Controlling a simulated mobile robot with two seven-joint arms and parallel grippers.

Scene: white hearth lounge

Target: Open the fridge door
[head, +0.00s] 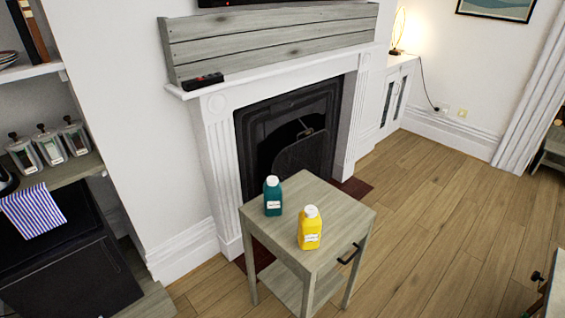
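A black boxy appliance (72,275) stands low at the left edge, under a wooden shelf. It may be the fridge, but I cannot tell for sure. Its front looks closed, and its lower part is cut off by the frame. Neither of my grippers shows in the head view.
A small wooden side table (340,212) carries a teal bottle (273,196) and a yellow bottle (310,228). Behind it is a white fireplace (217,150). Several glass jars (50,145) stand on the left shelf.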

